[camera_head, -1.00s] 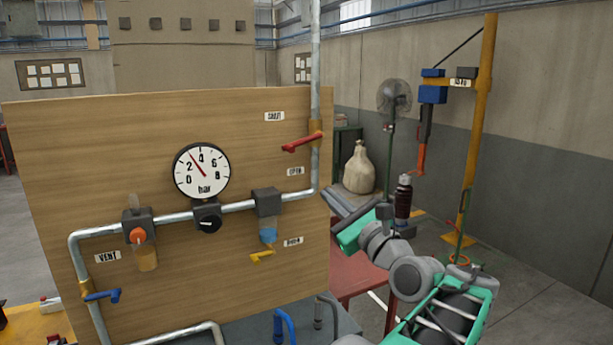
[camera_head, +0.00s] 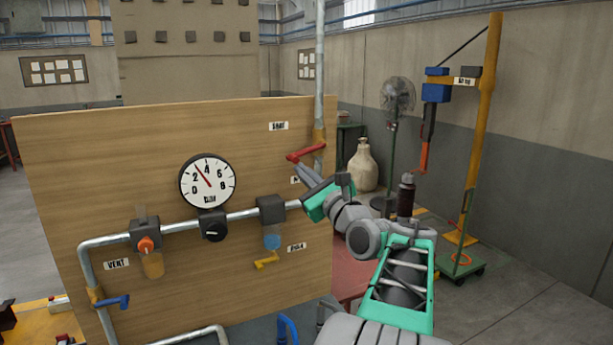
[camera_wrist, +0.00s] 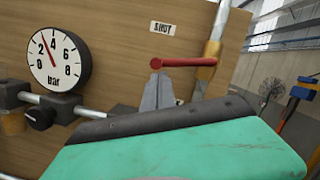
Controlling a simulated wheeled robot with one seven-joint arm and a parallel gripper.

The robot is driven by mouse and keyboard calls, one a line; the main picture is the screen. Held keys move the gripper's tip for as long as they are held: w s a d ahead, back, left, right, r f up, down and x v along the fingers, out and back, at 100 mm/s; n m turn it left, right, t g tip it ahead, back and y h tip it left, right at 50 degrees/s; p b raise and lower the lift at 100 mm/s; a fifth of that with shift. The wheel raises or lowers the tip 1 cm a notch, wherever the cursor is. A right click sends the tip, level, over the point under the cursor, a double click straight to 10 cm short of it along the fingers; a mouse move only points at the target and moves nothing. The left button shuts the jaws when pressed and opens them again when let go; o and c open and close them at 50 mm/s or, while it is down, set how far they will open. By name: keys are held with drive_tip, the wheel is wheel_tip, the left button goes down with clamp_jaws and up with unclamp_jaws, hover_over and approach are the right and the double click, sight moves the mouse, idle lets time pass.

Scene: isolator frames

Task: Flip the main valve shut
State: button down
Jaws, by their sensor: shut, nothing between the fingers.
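The main valve's red lever (camera_head: 306,152) sits on the vertical pipe at the right side of the wooden board and points left, its free end slightly lower. It also shows in the wrist view (camera_wrist: 187,62). A SHUT label (camera_head: 278,126) is above the lever; the label below it is mostly hidden behind my gripper. My gripper (camera_head: 298,169) is shut and empty, with its fingertips just under the lever's free end. In the wrist view the fingertips (camera_wrist: 156,78) are close below that end; I cannot tell whether they touch it.
A pressure gauge (camera_head: 208,181) reads about 3 bar. A black knob (camera_head: 213,225), a yellow lever (camera_head: 266,260) and a blue vent lever (camera_head: 112,301) are on the board's lower pipework. A red table (camera_head: 351,268) stands right of the board, below my arm.

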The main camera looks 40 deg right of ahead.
drive_tip(key=shift+r, duration=0.1)
drive_tip(key=r+p, duration=0.1)
drive_tip(key=a+r+p, duration=0.1)
drive_tip(key=p, duration=0.1)
drive_tip(key=shift+w+r+p, duration=0.15)
drive_tip(key=shift+r+p, duration=0.05)
drive_tip(key=shift+p, duration=0.1)
drive_tip(key=shift+f, duration=0.15)
